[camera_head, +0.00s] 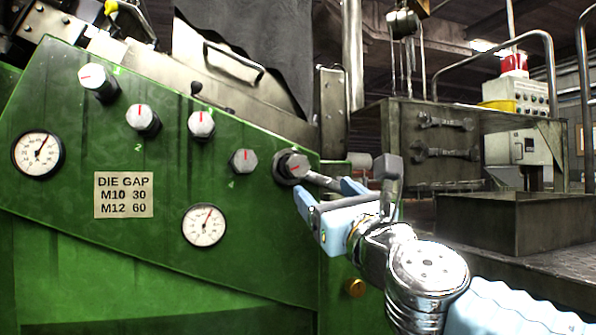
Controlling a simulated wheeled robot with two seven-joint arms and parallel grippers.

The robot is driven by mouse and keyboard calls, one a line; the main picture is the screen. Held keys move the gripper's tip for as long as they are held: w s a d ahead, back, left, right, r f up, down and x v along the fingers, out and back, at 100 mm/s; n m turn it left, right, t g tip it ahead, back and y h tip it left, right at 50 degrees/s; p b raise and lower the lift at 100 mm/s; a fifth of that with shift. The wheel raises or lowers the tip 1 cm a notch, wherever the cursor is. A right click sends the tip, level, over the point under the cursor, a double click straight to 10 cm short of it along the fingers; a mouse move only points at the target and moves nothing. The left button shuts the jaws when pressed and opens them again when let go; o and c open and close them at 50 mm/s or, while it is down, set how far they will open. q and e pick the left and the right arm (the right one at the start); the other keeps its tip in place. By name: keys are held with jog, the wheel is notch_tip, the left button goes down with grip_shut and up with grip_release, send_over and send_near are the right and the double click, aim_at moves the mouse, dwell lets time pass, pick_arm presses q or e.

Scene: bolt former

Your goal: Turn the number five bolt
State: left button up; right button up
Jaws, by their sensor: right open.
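The number five bolt (293,163) is the rightmost in the row of hex heads on the green panel. It has a short red mark on its face; I cannot read a number label beside it. A grey metal wrench (322,181) appears seated around this bolt, its handle running right and slightly down toward my right gripper. My right gripper (327,196) has pale blue fingers. It is open just right of the bolt, its fingers beside the handle; I cannot tell whether they touch it. My left gripper is not in view.
Bolts one (98,82), two (142,120), three (201,125) and four (244,161) stick out to the left. Two dial gauges and a "DIE GAP" plate (124,195) are on the panel (60,235). A dark metal bin (515,222) and a cabinet with hung wrenches stand right.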

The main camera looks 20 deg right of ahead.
aim_at(300, 167)
jog(key=p+x, duration=0.3)
jog(key=x, duration=1)
jog(key=shift+w+r+p, duration=0.15)
jog(key=shift+w+p, duration=0.15)
jog(key=shift+p, duration=0.05)
